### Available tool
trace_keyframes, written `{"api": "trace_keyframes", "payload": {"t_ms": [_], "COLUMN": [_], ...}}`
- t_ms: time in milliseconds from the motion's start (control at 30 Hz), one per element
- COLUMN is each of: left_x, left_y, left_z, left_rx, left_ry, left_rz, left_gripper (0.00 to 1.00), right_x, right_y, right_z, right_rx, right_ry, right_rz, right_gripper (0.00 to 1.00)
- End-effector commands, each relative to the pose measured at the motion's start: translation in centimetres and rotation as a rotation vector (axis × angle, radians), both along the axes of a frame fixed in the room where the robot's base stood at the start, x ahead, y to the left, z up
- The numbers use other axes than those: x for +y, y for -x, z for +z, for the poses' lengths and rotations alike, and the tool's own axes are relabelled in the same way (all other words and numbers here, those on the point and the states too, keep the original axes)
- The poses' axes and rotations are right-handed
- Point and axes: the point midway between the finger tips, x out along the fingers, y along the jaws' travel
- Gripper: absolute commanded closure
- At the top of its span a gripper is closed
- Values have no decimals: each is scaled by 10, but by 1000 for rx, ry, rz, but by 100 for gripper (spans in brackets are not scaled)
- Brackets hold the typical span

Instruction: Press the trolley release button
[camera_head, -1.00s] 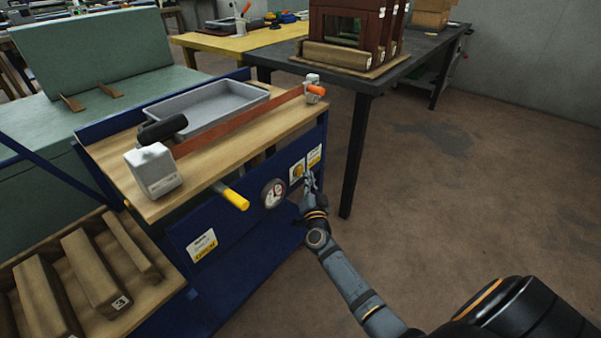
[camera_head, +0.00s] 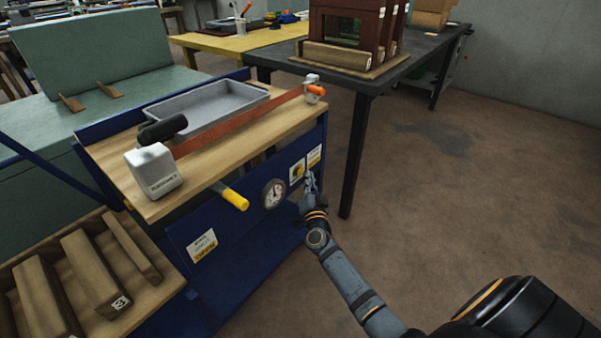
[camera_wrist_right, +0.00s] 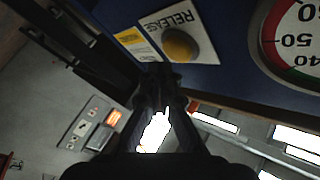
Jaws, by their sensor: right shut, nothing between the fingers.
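The trolley is a blue cart with a wooden top (camera_head: 235,145). On its blue side panel is a pale plate with the round yellow release button (camera_head: 298,171). In the right wrist view the button (camera_wrist_right: 180,44) sits under the printed word RELEASE. My right gripper (camera_head: 309,182) is shut and empty, close to the panel at the button's right. In the right wrist view its fingertips (camera_wrist_right: 160,76) are just below the button's plate, beside the button rather than over it. I cannot tell whether they touch the panel. My left gripper is out of view.
A round gauge (camera_head: 273,193) and a yellow-ended handle (camera_head: 232,196) are left of the button. A grey tray (camera_head: 215,122) rests on the trolley top. A dark table (camera_head: 350,95) stands behind. The floor at right is clear.

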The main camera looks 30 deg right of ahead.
Motion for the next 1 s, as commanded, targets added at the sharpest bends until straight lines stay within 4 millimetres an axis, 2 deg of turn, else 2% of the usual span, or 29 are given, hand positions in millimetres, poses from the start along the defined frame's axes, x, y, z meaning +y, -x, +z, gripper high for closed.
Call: {"api": "trace_keyframes", "payload": {"t_ms": [300, 1000], "left_x": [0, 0], "left_y": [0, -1], "left_z": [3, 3], "left_rx": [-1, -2], "left_ry": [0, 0], "left_rz": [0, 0], "left_gripper": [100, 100], "right_x": [3, 5], "right_y": [-8, -12], "right_z": [1, 1], "right_rx": [0, 0], "right_ry": [0, 0], "right_rz": [0, 0], "right_gripper": [100, 100]}}
